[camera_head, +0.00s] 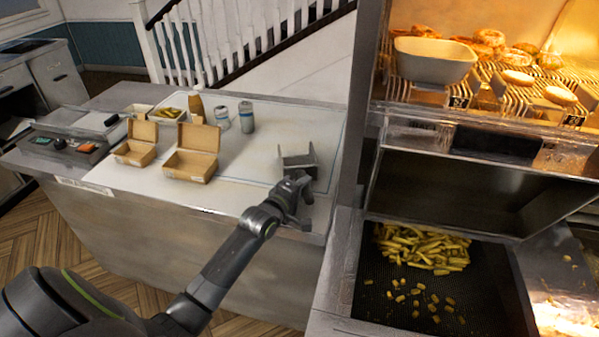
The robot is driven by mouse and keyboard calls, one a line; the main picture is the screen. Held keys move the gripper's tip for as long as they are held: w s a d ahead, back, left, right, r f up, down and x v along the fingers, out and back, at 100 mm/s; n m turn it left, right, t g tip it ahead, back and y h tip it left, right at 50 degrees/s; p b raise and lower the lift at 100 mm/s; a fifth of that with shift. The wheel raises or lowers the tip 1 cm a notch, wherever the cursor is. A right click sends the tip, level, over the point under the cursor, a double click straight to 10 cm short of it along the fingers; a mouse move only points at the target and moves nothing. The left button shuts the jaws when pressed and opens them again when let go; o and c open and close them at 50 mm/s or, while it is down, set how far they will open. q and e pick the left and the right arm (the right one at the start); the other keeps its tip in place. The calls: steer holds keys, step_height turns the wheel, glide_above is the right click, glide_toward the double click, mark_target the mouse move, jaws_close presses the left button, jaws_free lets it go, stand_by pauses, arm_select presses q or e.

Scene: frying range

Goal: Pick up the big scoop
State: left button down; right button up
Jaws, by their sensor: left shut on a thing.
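The big scoop (299,161) is a grey metal piece at the right end of the white counter top. My left gripper (298,183) reaches over the counter's front edge and is shut on the near side of the scoop. The gripper hides the scoop's handle and the exact place of the grip. I cannot tell whether the scoop rests on the counter or is just above it. My right gripper is not in view.
Open cardboard boxes (192,160), a sauce bottle (196,108) and two shakers (246,117) stand left on the counter (245,183). Right is the fry station (420,290) with loose fries (425,247), below a lit shelf with a pale container (433,62).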

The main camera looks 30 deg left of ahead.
arm_select(q)
step_height(320, 180, up, 10)
steer(key=shift+r, duration=0.1)
stand_by(0.4)
steer(key=shift+s, duration=0.1)
stand_by(0.6)
